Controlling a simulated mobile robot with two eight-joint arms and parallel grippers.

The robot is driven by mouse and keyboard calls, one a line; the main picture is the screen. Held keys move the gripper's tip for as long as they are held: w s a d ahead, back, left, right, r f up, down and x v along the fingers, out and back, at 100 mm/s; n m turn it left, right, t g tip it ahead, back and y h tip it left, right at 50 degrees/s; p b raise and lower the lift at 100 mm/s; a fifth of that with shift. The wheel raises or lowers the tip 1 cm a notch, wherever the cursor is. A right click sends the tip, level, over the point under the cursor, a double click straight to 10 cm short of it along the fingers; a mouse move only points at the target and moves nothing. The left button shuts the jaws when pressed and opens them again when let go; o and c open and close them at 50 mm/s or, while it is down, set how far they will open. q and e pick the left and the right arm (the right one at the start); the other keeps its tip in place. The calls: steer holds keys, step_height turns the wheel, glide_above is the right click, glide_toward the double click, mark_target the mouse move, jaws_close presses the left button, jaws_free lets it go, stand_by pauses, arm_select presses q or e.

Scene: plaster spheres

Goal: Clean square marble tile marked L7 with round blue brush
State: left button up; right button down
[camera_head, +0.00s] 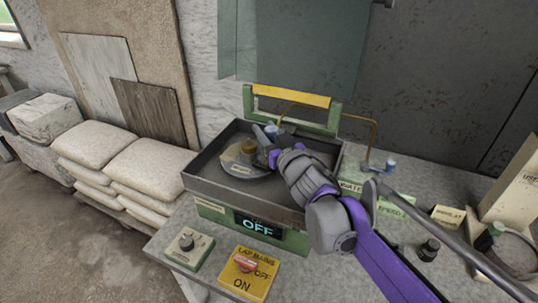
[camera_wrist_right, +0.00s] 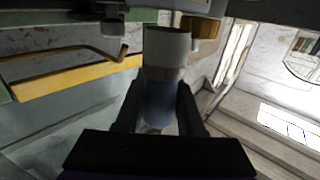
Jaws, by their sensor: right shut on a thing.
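My right gripper (camera_head: 266,148) reaches over the dark tray of the green machine from the right. In the right wrist view its two dark fingers (camera_wrist_right: 160,98) are shut on a blue cylinder with a pale grey end, which looks like the round blue brush (camera_wrist_right: 160,88). Only a small blue part of the brush (camera_head: 271,129) shows in the head view, above the fingers. A grey round plate (camera_head: 262,174) lies in the tray, with a brass cylinder (camera_head: 248,147) on it beside the gripper. I cannot make out a square tile marked L7. My left gripper is out of view.
The tray (camera_head: 215,188) has raised walls, with a green frame and yellow bar (camera_head: 290,96) behind it. The display reads OFF (camera_head: 257,228). A yellow switch box (camera_head: 246,273) and a knob box (camera_head: 188,248) stand in front. Stacked sacks (camera_head: 150,170) are left.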

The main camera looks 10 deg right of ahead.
steer(key=shift+f+b, duration=0.4)
steer(key=shift+f, duration=0.2)
stand_by(0.6)
steer(key=shift+w+d, duration=0.35)
steer(key=shift+w, duration=0.1)
steer(key=shift+s+a+r, duration=0.1)
steer(key=shift+s+a, duration=0.2)
steer(key=shift+s, duration=0.05)
steer(key=shift+s+a, duration=0.4)
steer(key=shift+s, duration=0.25)
